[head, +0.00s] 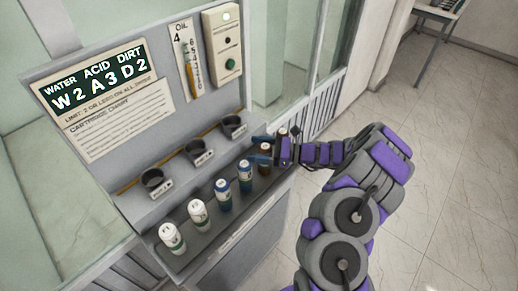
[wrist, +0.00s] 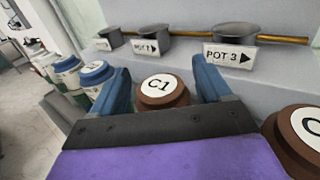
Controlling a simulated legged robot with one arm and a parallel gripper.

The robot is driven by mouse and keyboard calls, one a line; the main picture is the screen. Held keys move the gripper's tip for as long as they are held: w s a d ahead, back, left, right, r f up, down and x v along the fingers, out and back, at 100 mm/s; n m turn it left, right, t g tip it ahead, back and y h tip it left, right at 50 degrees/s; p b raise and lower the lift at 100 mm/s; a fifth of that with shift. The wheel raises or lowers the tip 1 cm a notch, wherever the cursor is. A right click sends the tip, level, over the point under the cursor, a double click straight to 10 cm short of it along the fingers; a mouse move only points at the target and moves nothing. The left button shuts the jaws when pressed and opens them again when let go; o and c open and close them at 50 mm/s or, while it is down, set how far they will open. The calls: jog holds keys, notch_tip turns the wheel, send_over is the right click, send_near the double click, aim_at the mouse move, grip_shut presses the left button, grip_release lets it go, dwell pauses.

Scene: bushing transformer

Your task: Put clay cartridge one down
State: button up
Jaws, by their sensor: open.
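Clay cartridge one is brown with a white lid label reading C1 (wrist: 160,88). It stands in the row on the grey ledge, and its brown side shows partly in the head view (head: 265,170). My gripper (head: 262,149) is open over it. In the wrist view the two blue fingers of my gripper (wrist: 163,80) stand on either side of C1, with gaps visible between them and the lid. The cartridge's lower part is hidden in the wrist view.
A second brown cartridge (wrist: 305,138) stands close at right. Blue cartridges (head: 223,195) and white-and-green cartridges (head: 172,238) stand along the ledge. Dark pots (head: 198,153) sit behind, including one behind the POT 3 label (wrist: 229,56). A sign board (head: 92,88) stands above.

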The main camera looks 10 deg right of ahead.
jog(key=p+v, duration=0.2)
jog(key=v, duration=1)
jog(key=s+a+r+n+g, duration=0.5)
jog(key=a+r+n+g, duration=0.15)
jog(key=a+r, duration=0.45)
jog(key=s+a+r+n+g+h, duration=0.4)
jog(key=s+a+n+h, duration=0.1)
jog(key=s+a+n, duration=0.3)
jog(key=s+n+h, duration=0.4)
jog(key=s+h, duration=0.2)
jog(key=s, duration=0.7)
jog(key=s+d+n+t+h, duration=0.2)
jog(key=s+d+h, duration=0.4)
jog(key=s, duration=0.5)
jog(key=shift+d+n, duration=0.75)
jog(key=shift+d, duration=0.65)
jog(key=shift+s+f+t, duration=0.1)
jog(key=shift+s+t, duration=0.05)
jog(key=shift+t, duration=0.1)
